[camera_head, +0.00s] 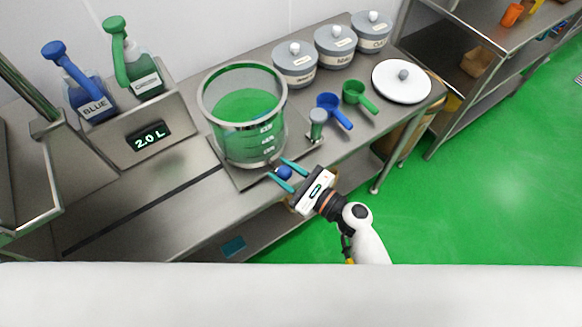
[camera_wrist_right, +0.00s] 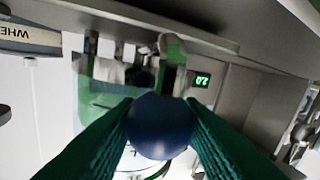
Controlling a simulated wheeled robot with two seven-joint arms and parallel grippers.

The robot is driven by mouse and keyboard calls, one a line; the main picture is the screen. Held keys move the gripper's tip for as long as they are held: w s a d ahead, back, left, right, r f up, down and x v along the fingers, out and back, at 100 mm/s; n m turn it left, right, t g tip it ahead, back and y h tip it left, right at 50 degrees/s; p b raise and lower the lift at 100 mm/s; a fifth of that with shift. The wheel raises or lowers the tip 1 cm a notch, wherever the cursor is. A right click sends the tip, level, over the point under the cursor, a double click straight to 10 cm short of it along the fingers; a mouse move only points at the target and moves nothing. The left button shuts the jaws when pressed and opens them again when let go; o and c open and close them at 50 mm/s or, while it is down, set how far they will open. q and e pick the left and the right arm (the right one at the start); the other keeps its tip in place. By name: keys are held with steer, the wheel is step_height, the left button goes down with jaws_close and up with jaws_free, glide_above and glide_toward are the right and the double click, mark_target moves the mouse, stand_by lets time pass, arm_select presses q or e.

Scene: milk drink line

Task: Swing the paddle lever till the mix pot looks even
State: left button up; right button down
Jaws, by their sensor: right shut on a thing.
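The mix pot (camera_head: 247,112) is a clear round vessel with white level marks, standing on a steel base plate. The mix (camera_head: 245,107) in it looks an even green from above, with no streaks that I can make out. The paddle lever's blue ball knob (camera_head: 285,173) is at the front of the plate. My right gripper (camera_head: 277,168) is shut on this knob, its teal fingers on either side. In the right wrist view the knob (camera_wrist_right: 160,125) sits between both fingers and hides part of the pot. The lever's rod is hidden. My left gripper is not in view.
A blue scoop (camera_head: 335,110), a green scoop (camera_head: 358,96), lidded canisters (camera_head: 295,65) and a white lid (camera_head: 401,83) lie right of the pot. The front left counter is clear.

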steer(key=shift+s+a, duration=0.15)
steer(key=shift+a, duration=0.05)
steer(key=c, duration=1)
jaws_free()
steer(key=shift+d, duration=0.1)
steer(key=shift+s+d+f, duration=0.1)
steer(key=shift+s+d, duration=0.05)
steer(key=shift+d, duration=0.1)
steer(key=b+v, duration=0.3)
steer(key=v, duration=0.8)
steer(key=shift+s, duration=0.15)
